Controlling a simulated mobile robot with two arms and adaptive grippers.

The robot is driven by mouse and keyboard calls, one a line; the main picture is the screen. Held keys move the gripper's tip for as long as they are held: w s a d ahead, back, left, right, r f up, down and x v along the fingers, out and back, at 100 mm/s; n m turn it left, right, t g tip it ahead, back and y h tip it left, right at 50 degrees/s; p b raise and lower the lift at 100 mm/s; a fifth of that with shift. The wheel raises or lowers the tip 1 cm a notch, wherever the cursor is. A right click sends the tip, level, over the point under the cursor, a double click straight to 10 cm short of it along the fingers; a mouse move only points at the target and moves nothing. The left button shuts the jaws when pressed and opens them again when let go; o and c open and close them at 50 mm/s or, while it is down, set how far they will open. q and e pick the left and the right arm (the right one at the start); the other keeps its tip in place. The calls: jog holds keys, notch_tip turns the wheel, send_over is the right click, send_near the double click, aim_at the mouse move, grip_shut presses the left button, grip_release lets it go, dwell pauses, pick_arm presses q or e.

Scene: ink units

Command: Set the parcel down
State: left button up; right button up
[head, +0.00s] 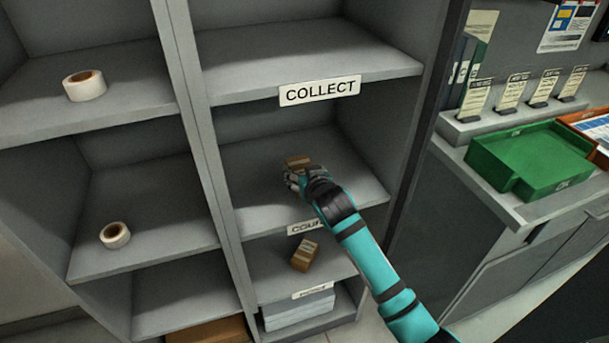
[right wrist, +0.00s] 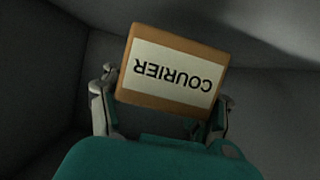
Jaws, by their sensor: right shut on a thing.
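The parcel is a small brown box (head: 298,161) with a white label. In the right wrist view the parcel (right wrist: 172,70) shows its label reading "COURIER", upside down. My right gripper (head: 299,176) is shut on it, with one finger on each side in the right wrist view (right wrist: 163,108). The parcel is inside the middle compartment of the right-hand column, below the "COLLECT" sign (head: 320,90). I cannot tell whether it touches the shelf board (head: 262,180). My left gripper is not in view.
A second brown box (head: 305,254) sits on the shelf below, under a partly hidden sign (head: 304,228). Tape rolls (head: 84,85) (head: 115,235) lie on the left shelves. A green tray (head: 530,158) is on the counter at right. Bare shelf surrounds the held parcel.

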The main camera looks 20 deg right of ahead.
jog(key=shift+w+d+f, duration=0.1)
jog(key=shift+w+d, duration=0.2)
jog(key=shift+w, duration=0.3)
jog(key=shift+w+d, duration=0.3)
jog(key=shift+w, duration=0.25)
jog(key=shift+w+f, duration=0.15)
jog(key=shift+f, duration=1.65)
jog(key=o, duration=1.4)
jog(key=shift+f, duration=0.15)
jog(key=v, duration=1.2)
jog(key=shift+r, duration=0.2)
jog(key=shift+d+f, duration=0.1)
